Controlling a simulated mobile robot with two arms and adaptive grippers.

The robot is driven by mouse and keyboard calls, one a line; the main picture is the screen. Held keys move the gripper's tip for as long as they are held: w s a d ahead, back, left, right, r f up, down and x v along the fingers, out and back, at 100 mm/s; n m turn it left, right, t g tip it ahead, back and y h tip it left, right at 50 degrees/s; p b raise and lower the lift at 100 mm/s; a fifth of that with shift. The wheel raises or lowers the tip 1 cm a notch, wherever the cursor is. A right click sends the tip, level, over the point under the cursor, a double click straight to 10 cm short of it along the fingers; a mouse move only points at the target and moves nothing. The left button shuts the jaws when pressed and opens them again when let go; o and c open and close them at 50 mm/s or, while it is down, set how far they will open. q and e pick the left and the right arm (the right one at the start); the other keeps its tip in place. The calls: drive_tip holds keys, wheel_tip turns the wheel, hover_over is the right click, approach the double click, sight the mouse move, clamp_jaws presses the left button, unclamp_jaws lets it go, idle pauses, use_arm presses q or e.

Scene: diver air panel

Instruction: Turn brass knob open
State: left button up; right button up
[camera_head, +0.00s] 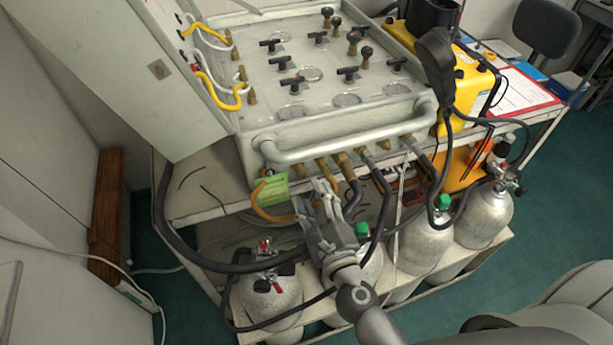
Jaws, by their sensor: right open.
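The grey air panel (330,122) stands on a cart, with several black-handled valves on its sloped top. A row of brass fittings (323,167) runs along its front below the grey tube rail, with hoses on some of them. I cannot tell which brass part is the knob. My right gripper (312,192) is open, just in front of and below these fittings, by the green tag (270,192) and orange hose. It appears to hold nothing; whether its fingertips touch a fitting is unclear. My left gripper is not in view.
Dark hoses (380,200) hang around my right gripper. Silver gas cylinders (427,242) stand on the lower shelf. A yellow case (470,75) sits right of the panel.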

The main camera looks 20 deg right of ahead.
sight(304, 177)
drive_tip(key=w, duration=0.4)
drive_tip(key=shift+r+p, duration=0.1)
drive_tip(key=shift+p, duration=0.3)
drive_tip(key=shift+w, duration=0.45)
clamp_jaws()
